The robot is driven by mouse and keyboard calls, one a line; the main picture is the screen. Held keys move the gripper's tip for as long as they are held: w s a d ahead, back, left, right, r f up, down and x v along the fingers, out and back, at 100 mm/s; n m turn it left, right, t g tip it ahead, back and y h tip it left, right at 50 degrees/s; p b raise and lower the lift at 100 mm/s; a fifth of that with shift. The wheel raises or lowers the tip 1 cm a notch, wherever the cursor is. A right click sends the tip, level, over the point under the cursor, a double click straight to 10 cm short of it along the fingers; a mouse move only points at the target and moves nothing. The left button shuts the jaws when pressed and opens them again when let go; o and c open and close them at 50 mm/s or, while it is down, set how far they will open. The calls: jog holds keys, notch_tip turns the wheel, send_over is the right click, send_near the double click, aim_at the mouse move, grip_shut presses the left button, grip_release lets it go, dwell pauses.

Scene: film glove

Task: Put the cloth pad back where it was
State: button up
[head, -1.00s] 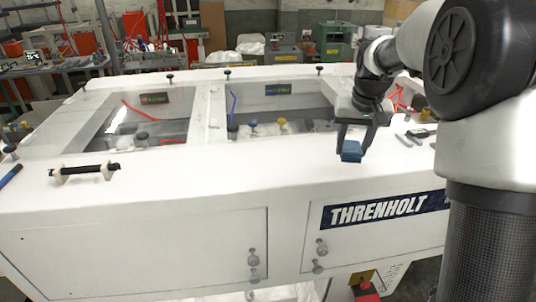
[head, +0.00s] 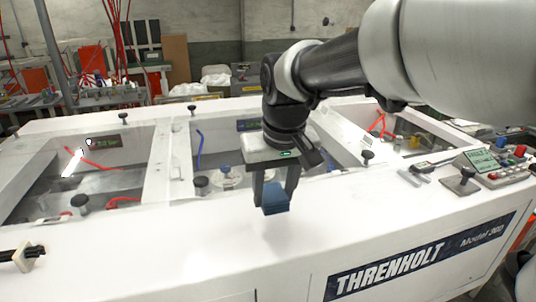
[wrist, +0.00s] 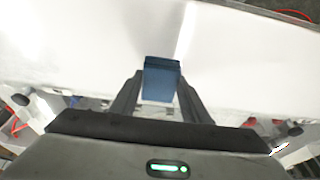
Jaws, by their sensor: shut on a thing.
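A small blue cloth pad (head: 275,198) hangs between the fingertips of my gripper (head: 274,190) in the head view. The gripper is shut on the pad and holds it above the white top of the machine (head: 170,240), near its front edge. In the wrist view the blue pad (wrist: 161,80) sits between the two dark fingers of my gripper (wrist: 160,92), with the white surface beyond it. The pad appears clear of the surface, though the exact gap is hard to tell.
Open glass-covered wells (head: 100,180) lie behind the front ledge. Black knobs (head: 366,157) stand on the rim. A black handle (head: 25,256) is at the left. The front ledge between is bare.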

aim_at(273, 223)
jog(key=shift+s+x, duration=0.25)
jog(key=shift+x, duration=0.85)
jog(key=shift+s+x, duration=0.25)
jog(key=shift+x, duration=0.9)
jog(key=shift+d+f, duration=0.1)
jog(key=shift+f, duration=0.1)
jog(key=shift+f, duration=0.15)
jog(key=o, duration=1.1)
jog(key=a+v, duration=0.1)
jog(key=v, duration=1.1)
jog(key=s+d+f+m+t, duration=0.1)
jog(key=s+d+f, duration=0.1)
jog(key=s+d, duration=0.2)
jog(key=s+d+f+m, duration=0.1)
jog(key=s+d+f, duration=0.1)
jog(key=s+d, duration=0.2)
jog(key=s+d+f+m+t, duration=0.1)
jog(key=s+d+f, duration=0.1)
jog(key=s+d, duration=0.2)
jog(key=shift+s+d+f+t+h, duration=0.25)
jog(key=shift+s+d+t+h, duration=0.05)
jog(key=shift+s+h, duration=0.1)
